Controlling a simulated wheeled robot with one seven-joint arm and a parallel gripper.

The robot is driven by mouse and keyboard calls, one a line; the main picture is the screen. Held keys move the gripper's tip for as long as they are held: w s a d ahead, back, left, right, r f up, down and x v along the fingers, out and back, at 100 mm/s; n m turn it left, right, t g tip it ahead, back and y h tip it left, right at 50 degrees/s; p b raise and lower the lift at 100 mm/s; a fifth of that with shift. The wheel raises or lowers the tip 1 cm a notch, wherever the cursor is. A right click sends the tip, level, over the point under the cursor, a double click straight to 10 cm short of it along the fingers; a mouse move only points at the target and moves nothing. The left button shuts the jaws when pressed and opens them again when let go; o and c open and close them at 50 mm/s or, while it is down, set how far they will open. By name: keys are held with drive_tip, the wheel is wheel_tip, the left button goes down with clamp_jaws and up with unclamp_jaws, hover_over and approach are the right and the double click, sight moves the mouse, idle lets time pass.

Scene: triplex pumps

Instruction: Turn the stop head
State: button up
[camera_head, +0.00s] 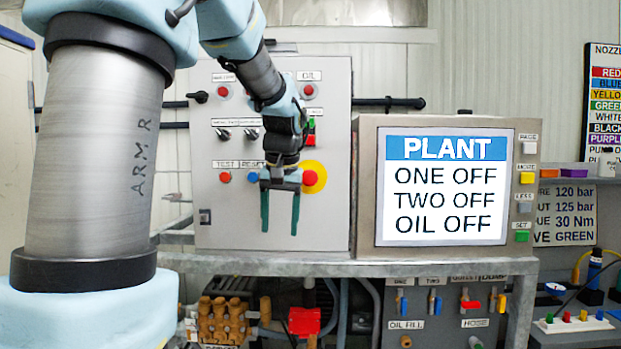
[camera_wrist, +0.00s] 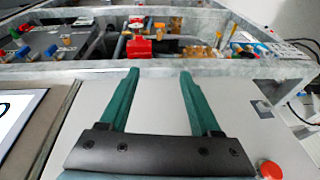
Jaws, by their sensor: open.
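The stop head is a red mushroom button (camera_head: 310,178) on a yellow disc (camera_head: 320,167), at the right of the lower button row on the grey control box (camera_head: 230,222). It does not show clearly in the wrist view. My gripper (camera_head: 279,230) points down in front of the box, its two green fingers apart with nothing between them. Its body overlaps the left edge of the stop head in the head view; I cannot tell whether they touch. In the wrist view the open fingers (camera_wrist: 159,78) lie over the box's bare lower face.
A PLANT display (camera_head: 445,187) stands right of the box, with buttons down its side. Other buttons and the switches (camera_head: 222,134) sit close to my arm. The metal bench frame (camera_head: 440,267) runs below. A red button (camera_wrist: 270,169) shows low right in the wrist view.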

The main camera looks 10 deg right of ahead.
sight(311, 171)
drive_tip(key=shift+o, duration=0.9)
drive_tip(key=w+d+r+t, duration=0.1)
drive_tip(key=w+d+r, duration=0.1)
drive_tip(key=d+r, duration=0.3)
wheel_tip(311, 171, up, 4)
drive_tip(key=shift+r+b, duration=0.25)
drive_tip(key=shift+b, duration=0.1)
drive_tip(key=s+d+r, duration=0.1)
drive_tip(key=d+r, duration=0.2)
drive_tip(key=r, duration=0.7)
drive_tip(key=shift+t, duration=0.4)
drive_tip(key=x, duration=1)
drive_tip(key=shift+s+a+f, duration=0.1)
drive_tip(key=shift+s+a, duration=0.05)
drive_tip(key=shift+a, duration=0.05)
clamp_jaws()
